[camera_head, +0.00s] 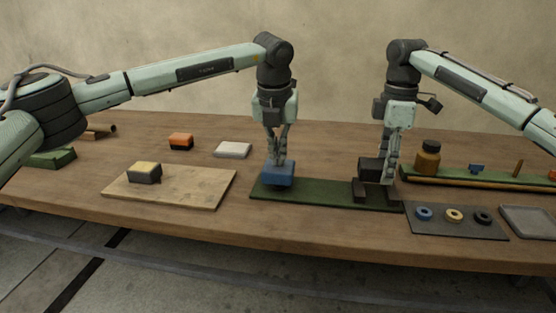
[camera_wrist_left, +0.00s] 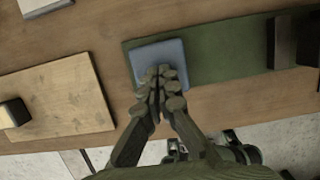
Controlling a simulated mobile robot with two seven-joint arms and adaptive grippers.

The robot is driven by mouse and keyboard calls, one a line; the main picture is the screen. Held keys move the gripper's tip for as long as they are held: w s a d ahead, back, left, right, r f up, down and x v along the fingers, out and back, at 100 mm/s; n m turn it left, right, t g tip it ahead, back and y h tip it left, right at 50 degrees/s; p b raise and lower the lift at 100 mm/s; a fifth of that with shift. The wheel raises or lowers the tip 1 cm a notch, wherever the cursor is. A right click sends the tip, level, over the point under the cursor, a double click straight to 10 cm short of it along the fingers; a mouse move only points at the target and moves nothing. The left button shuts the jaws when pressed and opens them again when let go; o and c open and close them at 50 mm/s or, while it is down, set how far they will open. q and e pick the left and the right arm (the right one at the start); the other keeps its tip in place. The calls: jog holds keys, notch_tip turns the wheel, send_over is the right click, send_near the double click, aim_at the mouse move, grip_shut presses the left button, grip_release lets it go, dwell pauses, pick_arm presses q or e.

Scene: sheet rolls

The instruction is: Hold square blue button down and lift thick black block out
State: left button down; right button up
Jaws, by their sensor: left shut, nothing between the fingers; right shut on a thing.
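The square blue button (camera_head: 278,176) sits at the left end of a dark green base plate (camera_head: 325,194). My left gripper (camera_head: 279,160) is shut and empty, with its fingertips on or just over the button's top. The left wrist view also shows the blue button (camera_wrist_left: 160,55) under the closed fingertips (camera_wrist_left: 160,78). The thick black block (camera_head: 370,169) is at the plate's right end, by a dark holder (camera_head: 360,191) with upright parts. My right gripper (camera_head: 388,172) is shut on the black block. Its fingers partly hide the block, and I cannot tell whether it is clear of the holder.
An orange block (camera_head: 181,141) and a white block (camera_head: 233,149) are behind. A brown jar (camera_head: 427,157) and a dark mat with rings (camera_head: 455,222) stand close by on the right.

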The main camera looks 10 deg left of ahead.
pick_arm(q)
jog(key=shift+w+v, duration=0.2)
jog(key=shift+v, duration=0.65)
jog(key=shift+w+v, duration=0.2)
jog(key=shift+v, duration=0.7)
jog(key=shift+w+v, duration=0.25)
jog(key=shift+v, duration=0.6)
jog(key=shift+r, duration=0.2)
